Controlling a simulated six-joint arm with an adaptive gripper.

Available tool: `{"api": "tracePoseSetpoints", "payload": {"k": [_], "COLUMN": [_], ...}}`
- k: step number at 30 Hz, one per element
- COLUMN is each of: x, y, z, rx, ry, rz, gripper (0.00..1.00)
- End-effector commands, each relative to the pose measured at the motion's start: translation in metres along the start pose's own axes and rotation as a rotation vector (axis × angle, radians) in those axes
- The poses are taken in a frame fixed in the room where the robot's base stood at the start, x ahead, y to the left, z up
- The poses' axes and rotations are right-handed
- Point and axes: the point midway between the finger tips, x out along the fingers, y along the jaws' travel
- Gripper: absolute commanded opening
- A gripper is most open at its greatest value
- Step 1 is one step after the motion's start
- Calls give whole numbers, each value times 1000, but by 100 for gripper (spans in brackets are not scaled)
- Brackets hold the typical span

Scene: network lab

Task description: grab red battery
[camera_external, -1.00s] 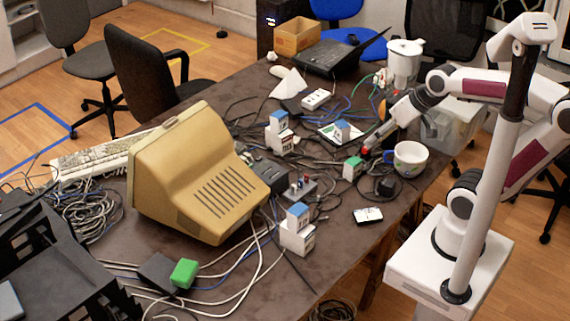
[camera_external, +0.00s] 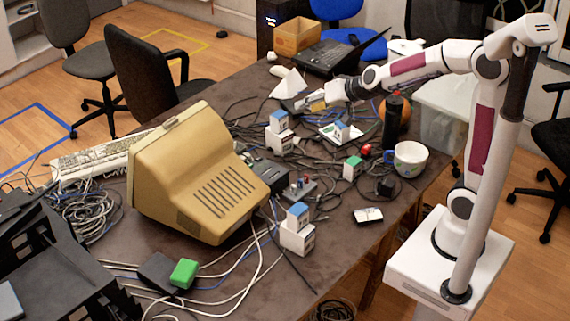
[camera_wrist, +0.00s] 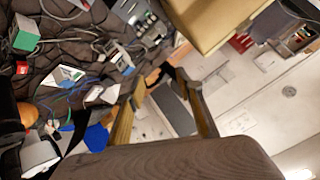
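A small red object (camera_external: 366,150), which looks like the red battery, lies on the table between a green-topped white box (camera_external: 352,168) and the white mug (camera_external: 409,158). It also shows at the left edge of the wrist view (camera_wrist: 22,68), near the green top. My gripper (camera_external: 305,101) is above the back of the table, left of and behind the red object and well apart from it. In the wrist view my gripper's two fingers (camera_wrist: 160,80) are spread, with nothing between them.
Tangled cables and blue-topped boxes (camera_external: 280,133) cover the middle. A beige monitor (camera_external: 195,175) stands left. A dark bottle (camera_external: 392,115) and an orange ball (camera_external: 404,112) stand behind the mug. Bare table lies around a small white-topped item (camera_external: 368,215) in front.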

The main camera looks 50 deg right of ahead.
Motion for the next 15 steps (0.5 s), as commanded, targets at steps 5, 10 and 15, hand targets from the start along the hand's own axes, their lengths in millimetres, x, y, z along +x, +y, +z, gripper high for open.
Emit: {"api": "tracePoseSetpoints", "payload": {"k": [5, 10, 15], "x": [38, 69, 97], "y": [16, 38, 66], "z": [-14, -24, -29], "rx": [75, 141, 197], "ry": [64, 127, 190], "rz": [59, 131, 218], "gripper": [36, 36, 36]}}
